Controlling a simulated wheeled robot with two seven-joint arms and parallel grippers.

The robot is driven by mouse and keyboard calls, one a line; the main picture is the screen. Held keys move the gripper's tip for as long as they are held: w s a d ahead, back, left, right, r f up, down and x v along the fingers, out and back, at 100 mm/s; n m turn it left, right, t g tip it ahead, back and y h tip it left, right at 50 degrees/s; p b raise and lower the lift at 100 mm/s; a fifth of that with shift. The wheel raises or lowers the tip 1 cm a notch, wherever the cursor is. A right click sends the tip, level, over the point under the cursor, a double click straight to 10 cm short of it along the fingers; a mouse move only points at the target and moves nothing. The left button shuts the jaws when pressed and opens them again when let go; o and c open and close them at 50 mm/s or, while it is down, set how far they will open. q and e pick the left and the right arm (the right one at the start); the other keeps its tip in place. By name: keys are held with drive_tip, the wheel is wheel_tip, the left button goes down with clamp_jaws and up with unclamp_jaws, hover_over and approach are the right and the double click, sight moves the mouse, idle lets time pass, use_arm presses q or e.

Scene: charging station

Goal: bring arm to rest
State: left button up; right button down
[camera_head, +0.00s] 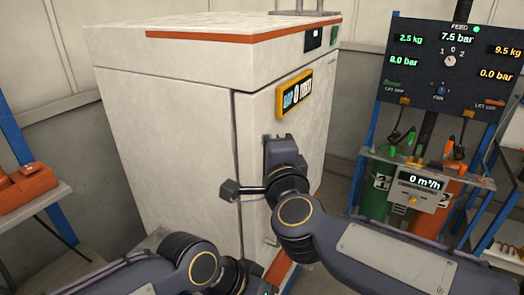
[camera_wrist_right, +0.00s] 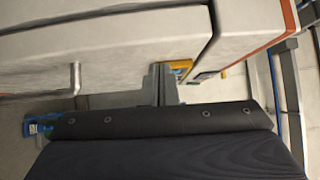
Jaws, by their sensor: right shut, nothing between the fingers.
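My right arm (camera_head: 385,255) reaches in from the lower right in the head view and bends upward in front of the white cabinet (camera_head: 170,130). Its gripper (camera_head: 280,146) is at the cabinet's front, below the yellow-framed display (camera_head: 294,93). In the right wrist view the gripper's fingers (camera_wrist_right: 165,84) are together with nothing held, close to the cabinet's pale face (camera_wrist_right: 110,50); I cannot tell whether they touch it.
A metal handle (camera_wrist_right: 75,78) stands out from the cabinet in the wrist view. At right is a gauge panel (camera_head: 450,65) above a rack with a green cylinder (camera_head: 375,195) and an orange cylinder (camera_head: 432,212). A shelf at left holds an orange case (camera_head: 28,182).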

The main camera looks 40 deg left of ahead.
drive_tip(key=s+a+b, duration=0.1)
drive_tip(key=s, duration=0.6)
drive_tip(key=w+d+r+n, duration=0.2)
drive_tip(key=w+d+n, duration=0.2)
drive_tip(key=w+d, duration=0.5)
drive_tip(key=d+f+n+g+h, duration=0.1)
drive_tip(key=d+f+n, duration=0.15)
drive_tip(key=d, duration=0.75)
drive_tip(key=d+f+n+h, duration=0.15)
drive_tip(key=d+f, duration=0.25)
drive_tip(key=d, duration=0.6)
use_arm(q)
drive_tip(key=shift+w+a+f, duration=0.1)
drive_tip(key=shift+w+f, duration=0.1)
drive_tip(key=shift+f, duration=0.35)
drive_tip(key=shift+w+a+f, duration=0.1)
drive_tip(key=shift+w+f, duration=0.1)
drive_tip(key=shift+f, duration=0.3)
use_arm(e)
drive_tip(key=s+d+f+m+g+h, duration=0.1)
drive_tip(key=s+d+f+g+h, duration=0.1)
drive_tip(key=s+d+f+h, duration=0.2)
drive_tip(key=s+d+f+g+h, duration=0.2)
drive_tip(key=s+d+f+h, duration=0.1)
drive_tip(key=s+d+f, duration=0.8)
drive_tip(key=d+f, duration=0.5)
drive_tip(key=d, duration=0.3)
drive_tip(key=shift+s+d+m+g+h, duration=0.2)
drive_tip(key=shift+d+m+g+h, duration=0.15)
drive_tip(key=shift+d+m+g, duration=0.05)
